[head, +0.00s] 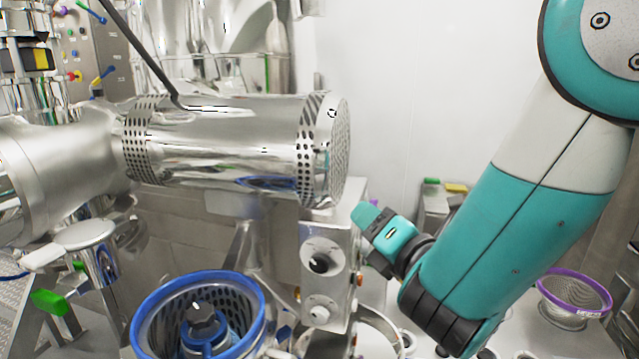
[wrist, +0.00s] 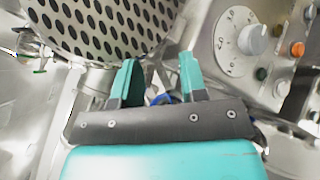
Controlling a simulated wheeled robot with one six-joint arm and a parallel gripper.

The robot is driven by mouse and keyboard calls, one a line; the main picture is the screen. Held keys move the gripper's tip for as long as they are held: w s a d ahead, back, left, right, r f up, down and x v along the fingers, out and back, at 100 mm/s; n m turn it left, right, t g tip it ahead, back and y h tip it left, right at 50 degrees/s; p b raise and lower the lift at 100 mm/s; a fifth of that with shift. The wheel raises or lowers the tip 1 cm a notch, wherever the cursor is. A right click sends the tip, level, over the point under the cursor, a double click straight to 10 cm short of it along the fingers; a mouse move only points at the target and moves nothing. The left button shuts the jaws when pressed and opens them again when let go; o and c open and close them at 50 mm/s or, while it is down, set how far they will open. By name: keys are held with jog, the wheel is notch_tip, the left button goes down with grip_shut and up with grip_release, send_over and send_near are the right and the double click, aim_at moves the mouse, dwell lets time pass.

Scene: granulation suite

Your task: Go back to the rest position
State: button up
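My gripper (head: 378,228) is at the end of my teal and white arm, in the right half of the head view. The drum's perforated face (wrist: 100,25) fills the upper left there, and the control box's dial (wrist: 240,40) is at the upper right.
A blue-rimmed perforated basket (head: 140,318) stands at the bottom left of centre. A purple-rimmed sieve (head: 575,292) lies at the lower right. A panel with coloured knobs (head: 95,45) is at the upper left. A bare pale wall is behind the arm.

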jog(key=w+d+f+m+h+b, duration=0.15)
jog(key=d+f+m+h, duration=0.25)
jog(key=d+m+h, duration=0.45)
jog(key=s+d+f+m+g+b, duration=0.1)
jog(key=s+f+m+g+b, duration=0.45)
jog(key=m, duration=0.55)
jog(key=s+f+m+g+y+b, duration=0.1)
jog(key=s+g, duration=0.2)
jog(key=s, duration=0.4)
jog(key=s+a+f+m+g+y+b, duration=0.1)
jog(key=s+m+g, duration=0.1)
jog(key=s+g, duration=0.2)
jog(key=s+a+f+m+g+y+b, duration=0.1)
jog(key=s+m+g, duration=0.1)
jog(key=s, duration=0.7)
jog(key=shift+s+a+g+y, duration=0.25)
jog(key=shift+s+g+y, duration=0.1)
jog(key=shift+g, duration=0.5)
jog(key=shift+f+m, duration=0.1)
jog(key=shift+m, duration=0.15)
dwell(0.9)
jog(key=shift+o, duration=0.9)
jog(key=shift+c, duration=0.6)
